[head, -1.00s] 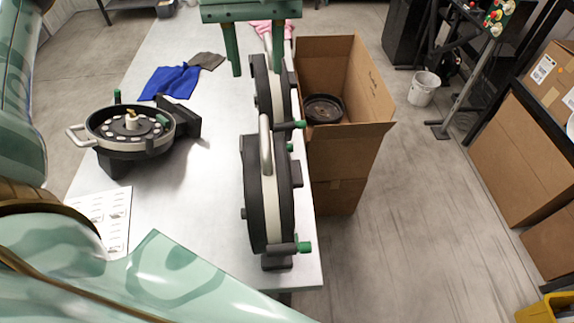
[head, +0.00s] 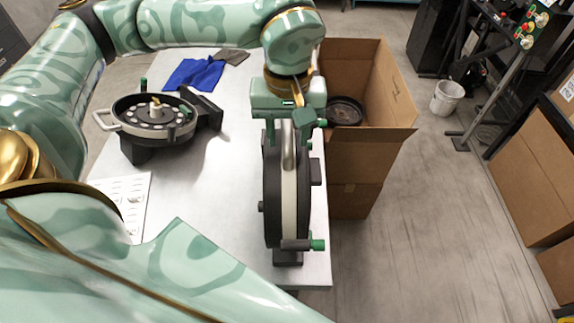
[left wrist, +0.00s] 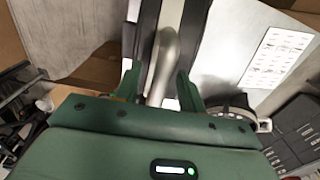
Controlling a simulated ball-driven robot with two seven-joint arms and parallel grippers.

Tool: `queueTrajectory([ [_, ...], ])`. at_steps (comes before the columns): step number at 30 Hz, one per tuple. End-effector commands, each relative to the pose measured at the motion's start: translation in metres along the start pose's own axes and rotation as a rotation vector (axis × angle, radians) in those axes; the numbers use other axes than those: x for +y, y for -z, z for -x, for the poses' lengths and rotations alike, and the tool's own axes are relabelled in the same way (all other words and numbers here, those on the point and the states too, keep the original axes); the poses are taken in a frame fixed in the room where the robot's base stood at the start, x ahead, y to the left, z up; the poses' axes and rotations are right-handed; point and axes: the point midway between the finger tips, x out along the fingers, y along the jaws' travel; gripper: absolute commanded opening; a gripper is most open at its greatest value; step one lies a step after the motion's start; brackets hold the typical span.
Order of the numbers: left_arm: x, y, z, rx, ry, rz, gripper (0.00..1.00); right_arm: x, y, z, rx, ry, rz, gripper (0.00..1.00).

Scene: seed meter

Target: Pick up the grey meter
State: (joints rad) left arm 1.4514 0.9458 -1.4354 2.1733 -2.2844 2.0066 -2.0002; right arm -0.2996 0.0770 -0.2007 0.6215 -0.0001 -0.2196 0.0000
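The near upright meter (head: 289,205), a disc with black sides, a light grey rim and a loop handle on top, stands on the table. My left gripper (head: 288,133) is right above it, fingers pointing down. The fingers are apart, one on each side of the grey handle. In the left wrist view the handle (left wrist: 162,65) shows between the open fingers (left wrist: 158,88); I cannot tell whether they touch it. My right gripper is not in view.
An opened meter (head: 150,118) with a grey side handle lies on a black stand at the table's left. Nearby are a blue cloth (head: 194,74) and a printed sheet (head: 128,200). A cardboard box (head: 375,150) stands beside the table's right edge, with a black disc (head: 345,110) in it.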

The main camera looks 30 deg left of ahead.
Motion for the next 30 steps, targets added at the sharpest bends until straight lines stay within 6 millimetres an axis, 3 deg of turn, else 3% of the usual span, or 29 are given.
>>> queueTrajectory([
  [8, -0.0001, 0.0001, -0.0050, 0.001, 0.000, 0.000, 0.40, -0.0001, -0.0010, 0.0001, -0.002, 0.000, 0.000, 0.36],
  [12, -0.0001, 0.0001, -0.0048, 0.001, 0.000, 0.000, 0.01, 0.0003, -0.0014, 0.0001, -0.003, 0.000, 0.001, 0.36],
  [30, 0.0000, 0.0003, -0.0043, 0.001, -0.001, 0.000, 0.00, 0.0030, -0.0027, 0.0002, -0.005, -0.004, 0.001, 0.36],
])
